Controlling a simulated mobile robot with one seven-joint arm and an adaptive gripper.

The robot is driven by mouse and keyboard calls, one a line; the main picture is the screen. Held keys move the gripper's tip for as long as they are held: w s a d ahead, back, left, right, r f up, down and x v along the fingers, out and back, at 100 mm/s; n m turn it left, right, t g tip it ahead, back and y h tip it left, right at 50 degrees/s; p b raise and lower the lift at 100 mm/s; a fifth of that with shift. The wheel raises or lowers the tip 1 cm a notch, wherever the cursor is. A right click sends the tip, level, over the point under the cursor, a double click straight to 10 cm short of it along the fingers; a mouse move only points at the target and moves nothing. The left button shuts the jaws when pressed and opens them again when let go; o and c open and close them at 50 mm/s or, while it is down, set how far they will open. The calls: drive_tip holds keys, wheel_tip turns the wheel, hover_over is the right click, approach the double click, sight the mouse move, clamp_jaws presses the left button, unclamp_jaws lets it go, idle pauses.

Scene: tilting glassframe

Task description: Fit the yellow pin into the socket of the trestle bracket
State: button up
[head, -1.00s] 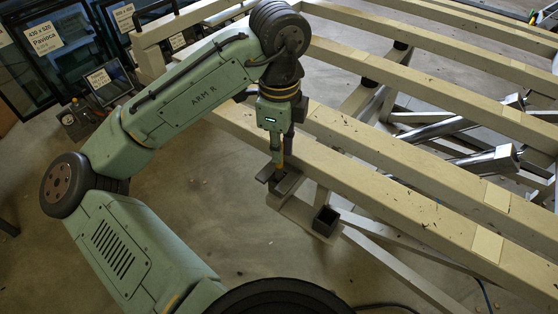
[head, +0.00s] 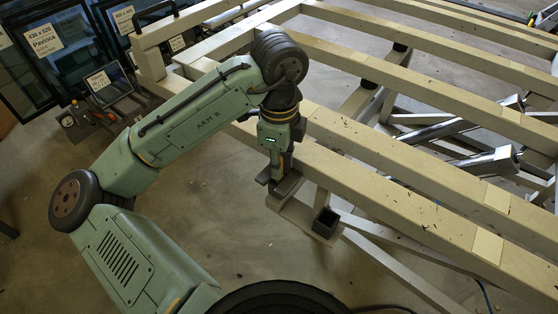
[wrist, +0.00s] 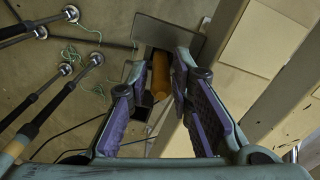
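The yellow pin (wrist: 160,75) shows in the wrist view between the two purple-padded fingers of my gripper (wrist: 162,80). A dark opening lies around it, and its lower end is hidden. I cannot tell whether the fingers press on it. The trestle bracket's grey plate (wrist: 168,33) lies just beyond the fingertips. In the head view my gripper (head: 275,178) points down with its fingertips at the dark part of the bracket (head: 287,188), beside the near beam. The pin is barely visible there. How deep the pin sits is hidden.
Long pale beams (head: 400,160) run across the right side, close to my gripper. Glass panes (head: 45,50) lean at upper left. Rods with round ends (wrist: 70,14) lie at left in the wrist view.

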wheel_tip(320, 180, up, 12)
drive_tip(key=shift+r, duration=0.2)
idle(0.4)
